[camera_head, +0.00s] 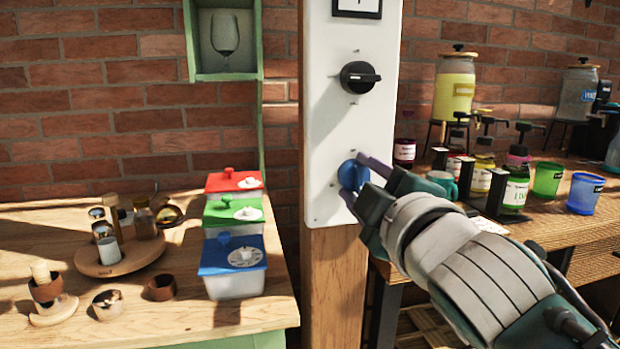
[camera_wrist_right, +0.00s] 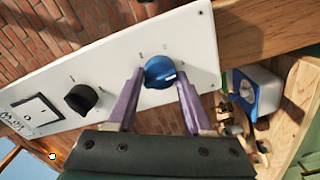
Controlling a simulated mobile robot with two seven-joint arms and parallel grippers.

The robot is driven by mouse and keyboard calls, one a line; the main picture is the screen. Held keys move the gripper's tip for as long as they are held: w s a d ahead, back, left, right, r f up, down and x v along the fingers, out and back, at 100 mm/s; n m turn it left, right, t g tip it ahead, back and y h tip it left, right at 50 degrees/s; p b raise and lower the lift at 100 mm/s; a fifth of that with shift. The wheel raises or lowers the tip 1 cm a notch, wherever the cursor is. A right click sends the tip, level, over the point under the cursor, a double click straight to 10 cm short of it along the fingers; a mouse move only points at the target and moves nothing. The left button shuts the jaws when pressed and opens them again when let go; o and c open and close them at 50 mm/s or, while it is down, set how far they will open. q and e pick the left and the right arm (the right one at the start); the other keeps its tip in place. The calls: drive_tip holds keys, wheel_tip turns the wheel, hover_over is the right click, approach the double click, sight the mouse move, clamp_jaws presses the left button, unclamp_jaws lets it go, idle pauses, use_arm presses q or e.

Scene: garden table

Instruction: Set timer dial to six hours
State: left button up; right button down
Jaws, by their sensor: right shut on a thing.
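A white control panel (camera_head: 335,115) is mounted on a wooden post. Its lower knob is a blue dial (camera_head: 347,175), which also shows in the wrist view (camera_wrist_right: 159,70) with a short white mark on its face. Small marks ring the dial, too small to read. A black knob (camera_head: 360,77) sits above it, with its grip bar about level in the head view. My right gripper (camera_head: 364,172) reaches in from the lower right, its purple fingers (camera_wrist_right: 160,88) shut on the blue dial from both sides. My left gripper is out of view.
A framed switch (camera_wrist_right: 38,108) sits at the panel's far end. Left of the post, red, green and blue lidded boxes (camera_head: 235,284) stand on a wooden table (camera_head: 190,320). Right of it, a shelf holds jars, cups and a yellow dispenser (camera_head: 454,95).

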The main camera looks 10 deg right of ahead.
drive_tip(key=m, duration=0.2)
drive_tip(key=shift+r+m+p, duration=0.1)
drive_tip(key=shift+m+p, duration=0.2)
drive_tip(key=shift+m, duration=0.1)
drive_tip(key=m+p, duration=0.1)
drive_tip(key=m, duration=0.2)
drive_tip(key=shift+m, duration=0.3)
drive_tip(key=m+p, duration=0.1)
drive_tip(key=m, duration=0.3)
drive_tip(key=shift+m+p, duration=0.35)
drive_tip(key=shift+m, duration=0.55)
drive_tip(key=shift+d, duration=0.1)
drive_tip(key=shift+c, duration=1.6)
unclamp_jaws()
drive_tip(key=shift+s, duration=0.1)
